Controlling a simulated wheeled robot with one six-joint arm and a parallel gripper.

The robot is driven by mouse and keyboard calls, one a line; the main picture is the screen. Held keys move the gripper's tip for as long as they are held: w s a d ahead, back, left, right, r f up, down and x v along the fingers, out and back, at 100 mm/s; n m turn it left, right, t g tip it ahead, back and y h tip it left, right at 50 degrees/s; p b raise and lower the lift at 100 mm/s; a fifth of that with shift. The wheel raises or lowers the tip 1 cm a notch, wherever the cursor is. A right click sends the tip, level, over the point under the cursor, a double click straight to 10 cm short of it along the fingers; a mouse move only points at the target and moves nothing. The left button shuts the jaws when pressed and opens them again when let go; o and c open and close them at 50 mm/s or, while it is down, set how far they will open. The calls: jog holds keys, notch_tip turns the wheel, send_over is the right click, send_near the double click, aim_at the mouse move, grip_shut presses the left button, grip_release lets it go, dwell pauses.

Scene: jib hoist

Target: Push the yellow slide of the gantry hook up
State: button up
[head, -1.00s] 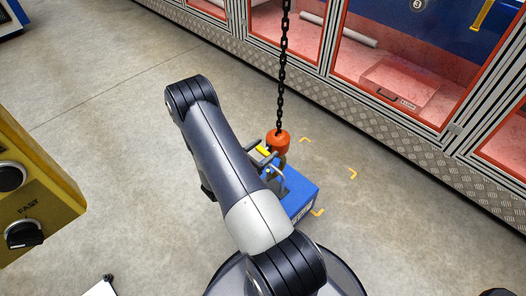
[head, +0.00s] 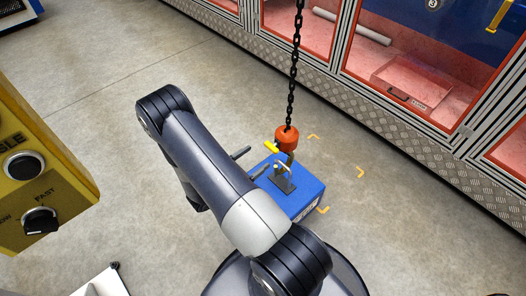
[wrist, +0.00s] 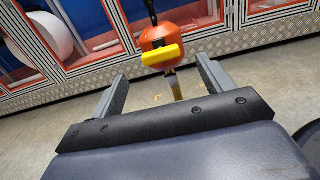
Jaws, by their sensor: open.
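The orange gantry hook block (head: 287,139) hangs on a black chain above a blue box (head: 308,192) on the floor. Its yellow slide (head: 271,147) sticks out toward the left. In the wrist view the yellow slide (wrist: 162,56) crosses the front of the orange block (wrist: 157,37), with the hook shank (wrist: 174,86) below. My gripper (head: 254,163) is open beside the hook. In the wrist view my gripper's fingers (wrist: 161,82) stand apart on either side of the shank, below the slide, with nothing between them seen touching. The hook's lower end is hidden in the wrist view.
A yellow control panel (head: 40,170) with black knobs stands at the left. Red-framed glazed cabinets (head: 395,75) line the back right. Yellow corner marks (head: 361,172) lie on the floor around the blue box.

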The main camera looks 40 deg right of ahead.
aim_at(270, 149)
jog(key=shift+s+a, duration=0.1)
jog(key=shift+a, duration=1.15)
jog(key=shift+d, duration=0.1)
jog(key=d, duration=0.6)
jog(key=d+b, duration=0.1)
jog(key=d, duration=0.3)
jog(key=shift+w, duration=0.35)
jog(key=shift+d+f+b, duration=0.2)
jog(key=shift+f+b, duration=0.05)
jog(key=shift+f, duration=0.25)
jog(key=shift+d+f+b, duration=0.15)
jog(key=shift+f+b, duration=0.1)
jog(key=shift+f, duration=0.2)
jog(key=shift+w+f, duration=0.1)
jog(key=shift+f, duration=0.45)
jog(key=shift+r, duration=0.1)
